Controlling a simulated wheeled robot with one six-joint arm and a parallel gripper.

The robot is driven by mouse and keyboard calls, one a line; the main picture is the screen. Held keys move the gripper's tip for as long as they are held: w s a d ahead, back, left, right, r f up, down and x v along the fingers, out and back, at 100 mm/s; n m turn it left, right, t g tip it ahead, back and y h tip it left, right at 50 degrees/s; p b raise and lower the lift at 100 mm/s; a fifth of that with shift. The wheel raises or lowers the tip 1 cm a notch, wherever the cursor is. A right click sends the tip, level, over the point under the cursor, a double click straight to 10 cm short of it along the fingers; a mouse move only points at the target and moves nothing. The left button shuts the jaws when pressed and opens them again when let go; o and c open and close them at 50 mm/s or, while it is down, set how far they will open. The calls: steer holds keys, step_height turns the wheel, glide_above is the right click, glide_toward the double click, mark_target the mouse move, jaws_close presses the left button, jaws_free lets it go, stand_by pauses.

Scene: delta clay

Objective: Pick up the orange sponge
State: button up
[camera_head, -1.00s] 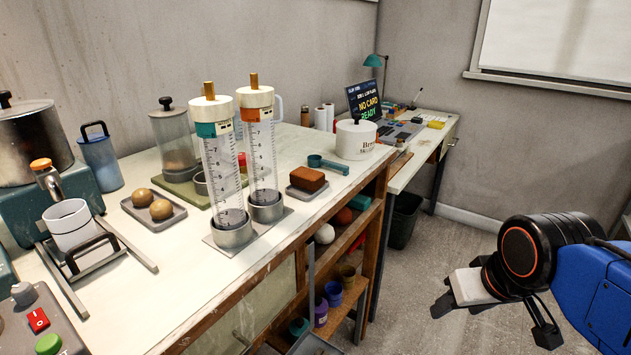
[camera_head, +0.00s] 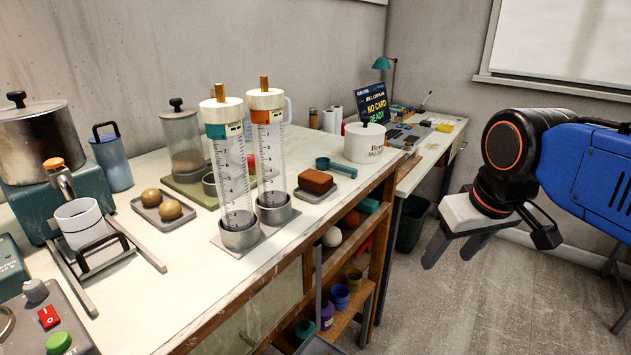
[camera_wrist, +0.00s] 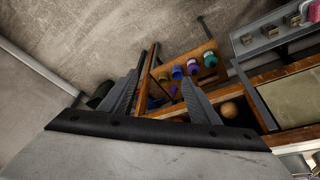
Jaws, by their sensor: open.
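The orange sponge (camera_head: 316,180) looks like a rust-orange block lying on a small dark grey tray (camera_head: 318,195) on the workbench, right of the two tall measuring cylinders. My gripper (camera_head: 450,256) is open and empty in the head view, with its two fingers pointing down. It is over the floor to the right of the bench, well apart from the sponge. In the wrist view my two open fingers (camera_wrist: 150,62) point toward the bench's lower shelves. I cannot make out the sponge in that view.
Two tall cylinders (camera_head: 268,150) stand just left of the sponge. A teal scoop (camera_head: 335,165) and a white lidded pot (camera_head: 365,142) are behind it. Shelves below hold balls and small colored pots (camera_wrist: 193,67). Open floor (camera_head: 465,300) lies to the right.

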steer(key=w+a+r+n+g, duration=0.1)
steer(key=w+a+r+n, duration=0.1)
steer(key=w+a+r, duration=0.45)
steer(key=w+a+r+n+g, duration=0.15)
steer(key=w+a+r, duration=0.25)
steer(key=r, duration=0.6)
step_height(320, 180, up, 10)
steer(key=n+g, duration=0.1)
steer(key=n, duration=0.4)
glide_above(315, 174)
steer(key=f, duration=1.1)
steer(key=shift+s+a, duration=0.1)
steer(key=shift+s, duration=0.15)
steer(key=shift+w+f, duration=0.15)
steer(key=shift+f, duration=2.85)
steer(key=c, duration=1.2)
steer(key=shift+r, duration=0.1)
step_height(315, 174, up, 10)
